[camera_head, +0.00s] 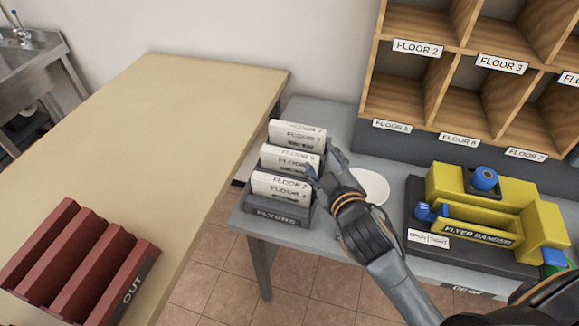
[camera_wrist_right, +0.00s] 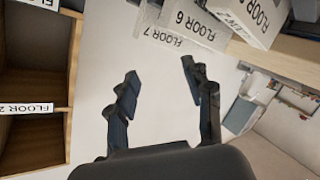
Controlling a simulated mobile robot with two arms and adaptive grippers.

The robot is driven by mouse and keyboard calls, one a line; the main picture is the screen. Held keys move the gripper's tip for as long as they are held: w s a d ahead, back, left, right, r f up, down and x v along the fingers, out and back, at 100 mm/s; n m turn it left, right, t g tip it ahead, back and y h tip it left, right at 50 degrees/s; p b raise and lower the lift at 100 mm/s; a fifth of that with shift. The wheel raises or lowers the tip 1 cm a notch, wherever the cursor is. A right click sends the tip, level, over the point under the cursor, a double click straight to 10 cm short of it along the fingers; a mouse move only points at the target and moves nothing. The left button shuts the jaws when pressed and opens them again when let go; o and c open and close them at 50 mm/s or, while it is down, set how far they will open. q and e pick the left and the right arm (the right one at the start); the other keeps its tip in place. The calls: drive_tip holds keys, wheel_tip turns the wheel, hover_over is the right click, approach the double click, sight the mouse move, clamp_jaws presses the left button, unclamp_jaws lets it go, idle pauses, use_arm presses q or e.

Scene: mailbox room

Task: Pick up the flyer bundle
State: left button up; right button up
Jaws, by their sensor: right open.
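Several white flyer bundles stand one behind another in a grey rack marked FLYERS (camera_head: 276,217) on the grey table. The front bundle (camera_head: 276,186), the middle bundle (camera_head: 287,158) and the back bundle (camera_head: 297,133) carry FLOOR labels. My right gripper (camera_head: 323,166) is open and empty, close to the right side of the bundles. In the right wrist view its spread fingers (camera_wrist_right: 160,70) have nothing between them. A bundle labelled FLOOR 6 (camera_wrist_right: 190,20) shows above the fingertips there. Whether a finger touches a bundle I cannot tell. My left gripper is not in view.
A white round dish (camera_head: 372,187) lies partly behind my right gripper. A yellow flyer bander (camera_head: 490,215) stands to the right. Wooden pigeonholes (camera_head: 417,45) rise behind the grey table. A red OUT rack (camera_head: 80,262) sits on the beige table (camera_head: 180,120), otherwise clear.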

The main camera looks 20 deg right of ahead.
drive_tip(key=w+a+r+n+t+y, duration=0.2)
drive_tip(key=a+r+n+t+y, duration=0.25)
drive_tip(key=r, duration=0.45)
drive_tip(key=w+a+r+n+t+y, duration=0.25)
drive_tip(key=a+r+n+y, duration=0.2)
drive_tip(key=r+n, duration=0.35)
drive_tip(key=s+a+r+n+g+y, duration=0.2)
drive_tip(key=a+r+n+g+y, duration=0.2)
drive_tip(key=a+n+g+y, duration=0.55)
drive_tip(key=n+g+h, duration=1)
drive_tip(key=n+h, duration=0.4)
drive_tip(key=n, duration=0.5)
approach(290, 153)
drive_tip(key=shift+a+f+p, duration=0.2)
drive_tip(key=shift+f+p, duration=0.4)
drive_tip(key=shift+f, duration=0.3)
drive_tip(key=p+x, duration=0.1)
drive_tip(key=x, duration=0.4)
drive_tip(key=shift+w+a+f+p, duration=0.15)
drive_tip(key=shift+w+p, duration=0.1)
drive_tip(key=shift+p, duration=0.1)
drive_tip(key=shift+w+a+f, duration=0.1)
drive_tip(key=shift+f, duration=0.2)
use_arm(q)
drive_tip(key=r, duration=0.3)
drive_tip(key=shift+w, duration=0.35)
